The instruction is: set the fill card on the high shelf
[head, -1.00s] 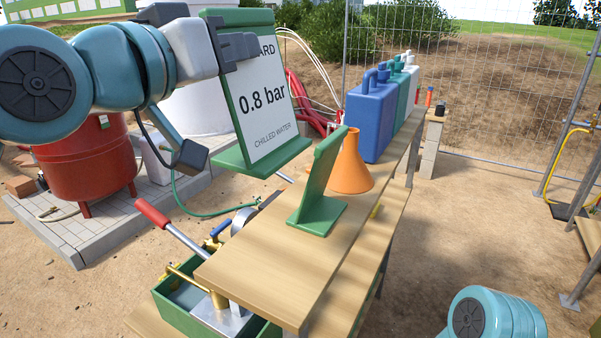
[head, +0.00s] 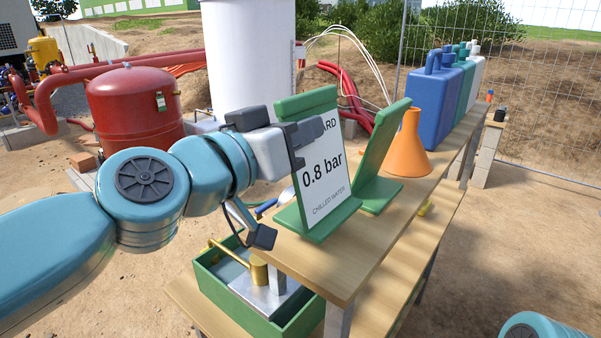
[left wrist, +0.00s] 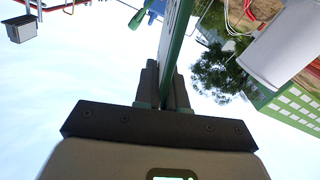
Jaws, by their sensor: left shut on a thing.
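The fill card (head: 325,175), a white sheet reading 0.8 bar on a green stand with a foot, is upright over the near end of the high shelf (head: 330,262). I cannot tell whether its foot touches the wood. My left gripper (head: 304,138) is shut on its upper left edge. In the left wrist view the card (left wrist: 180,40) shows edge-on between the fingers (left wrist: 163,88). My right gripper is out of view.
A second green stand (head: 385,165) is close behind the card, beside an orange funnel (head: 407,148). Blue (head: 432,105) and other jugs stand farther along. Below, a green box (head: 262,315) holds a brass-handled metal tool. A red tank (head: 135,108) stands at left.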

